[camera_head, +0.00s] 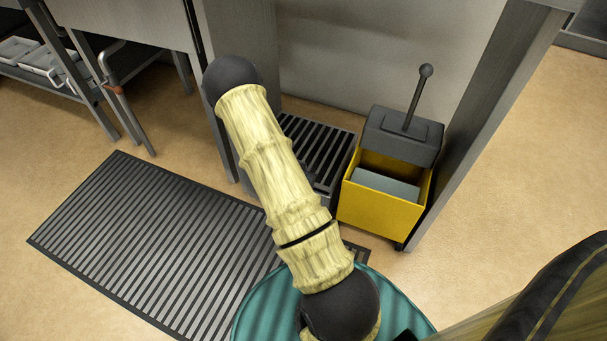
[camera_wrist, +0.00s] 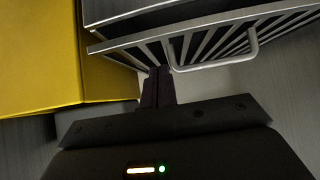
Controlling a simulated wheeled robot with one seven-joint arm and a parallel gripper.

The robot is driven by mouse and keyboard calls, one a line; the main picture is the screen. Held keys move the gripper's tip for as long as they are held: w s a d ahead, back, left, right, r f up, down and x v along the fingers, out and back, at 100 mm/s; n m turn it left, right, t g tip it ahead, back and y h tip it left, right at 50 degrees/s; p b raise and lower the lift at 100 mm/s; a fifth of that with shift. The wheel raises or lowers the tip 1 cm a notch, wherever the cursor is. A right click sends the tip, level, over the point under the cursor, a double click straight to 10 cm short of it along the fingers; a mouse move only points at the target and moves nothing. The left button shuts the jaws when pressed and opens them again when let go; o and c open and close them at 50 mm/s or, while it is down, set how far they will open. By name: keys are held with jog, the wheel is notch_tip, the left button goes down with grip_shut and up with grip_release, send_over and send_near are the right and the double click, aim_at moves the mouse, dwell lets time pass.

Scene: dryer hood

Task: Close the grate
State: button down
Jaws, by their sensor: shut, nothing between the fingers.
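The grate (camera_wrist: 215,38) has metal bars over dark gaps and a bent silver handle (camera_wrist: 236,62) on its front in the wrist view. In the head view the dark slatted grate (camera_head: 322,146) sits low between the grey panels, partly hidden behind my arm. My gripper (camera_wrist: 158,76) is shut and empty. In the wrist view its fingertips are just below the grate's lower edge, left of the handle; I cannot tell whether they touch it. My arm mostly hides the gripper in the head view. How far the grate stands open is unclear.
A yellow mop bucket (camera_head: 380,209) with a grey wringer and upright lever stands right of the grate; its yellow side (camera_wrist: 95,75) is close left of my fingers in the wrist view. A ribbed floor mat (camera_head: 150,245) lies at left. A grey post (camera_head: 480,130) stands right of the bucket.

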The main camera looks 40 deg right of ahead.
jog(key=s+a+r+p, duration=0.4)
jog(key=s+a, duration=0.1)
jog(key=a, duration=0.3)
jog(key=c, duration=1.6)
grip_release()
jog(key=shift+w+a+r, duration=0.15)
jog(key=shift+w+r, duration=0.05)
jog(key=shift+r, duration=0.05)
jog(key=shift+o, duration=0.6)
jog(key=w+a+r+n+y+p, duration=0.1)
jog(key=w+a+r+y+p, duration=0.1)
jog(key=a+r, duration=0.3)
notch_tip(320, 180, up, 2)
jog(key=shift+w+r+n+y+p, duration=0.1)
jog(key=shift+w+n+y+p, duration=0.2)
jog(key=shift+y+p, duration=0.3)
jog(key=s+a+r+n+g+y+p, duration=0.1)
jog(key=s+a+r+n+y+p, duration=0.2)
jog(key=r, duration=0.6)
jog(key=a+r+n+y+p, duration=0.25)
jog(key=a+r, duration=0.25)
jog(key=r, duration=0.4)
jog(key=s+a+r+n+g+p, duration=0.1)
jog(key=s+r+n, duration=0.3)
jog(key=s+r, duration=0.3)
jog(key=shift+r+n, duration=0.35)
jog(key=shift+r, duration=0.45)
